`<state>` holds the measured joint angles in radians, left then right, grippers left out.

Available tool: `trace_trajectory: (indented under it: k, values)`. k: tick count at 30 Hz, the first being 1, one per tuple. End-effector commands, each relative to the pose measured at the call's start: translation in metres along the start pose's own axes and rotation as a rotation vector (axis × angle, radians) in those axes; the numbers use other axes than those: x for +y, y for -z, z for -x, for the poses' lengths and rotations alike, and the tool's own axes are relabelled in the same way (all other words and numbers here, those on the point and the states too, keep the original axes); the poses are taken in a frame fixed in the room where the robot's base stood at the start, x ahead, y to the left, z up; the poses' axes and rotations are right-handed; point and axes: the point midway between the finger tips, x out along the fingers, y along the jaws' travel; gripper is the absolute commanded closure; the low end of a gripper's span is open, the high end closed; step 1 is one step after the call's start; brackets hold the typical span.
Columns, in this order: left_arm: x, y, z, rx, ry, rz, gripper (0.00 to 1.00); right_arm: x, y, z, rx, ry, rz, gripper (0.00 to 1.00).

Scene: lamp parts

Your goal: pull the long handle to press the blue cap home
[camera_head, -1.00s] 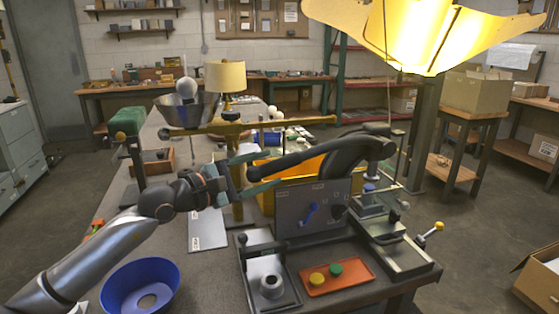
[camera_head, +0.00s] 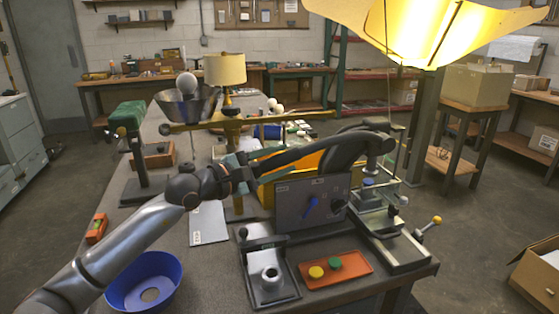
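The fingers look apart, and contact with the handle is unclear. My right gripper is not in view.
In front are an orange tray (camera_head: 352,280) with yellow and green caps and a dark tray (camera_head: 288,297). A brass beam (camera_head: 205,124) runs behind my gripper. A blue bowl (camera_head: 120,298) is near my arm.

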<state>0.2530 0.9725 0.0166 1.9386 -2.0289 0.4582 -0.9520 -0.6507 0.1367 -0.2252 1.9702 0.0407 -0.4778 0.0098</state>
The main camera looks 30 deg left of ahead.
Motion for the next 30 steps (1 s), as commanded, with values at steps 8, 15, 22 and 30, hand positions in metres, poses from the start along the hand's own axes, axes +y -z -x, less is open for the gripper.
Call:
trace_trajectory:
  k: [8,15,22,30]
  values:
    - [0.0,0.0,0.0002,0.0,0.0,0.0,0.84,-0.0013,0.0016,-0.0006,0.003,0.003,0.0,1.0]
    - [-0.0001,0.0,0.0002,0.0,0.0,0.0,1.0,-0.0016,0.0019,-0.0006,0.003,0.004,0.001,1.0]
    - [-0.0001,0.0,0.0002,0.0,0.001,0.0,1.0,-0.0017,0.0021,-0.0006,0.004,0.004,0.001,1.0]
    - [-0.0002,0.0001,0.0002,0.0,0.001,0.0,1.0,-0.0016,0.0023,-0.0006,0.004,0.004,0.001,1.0]
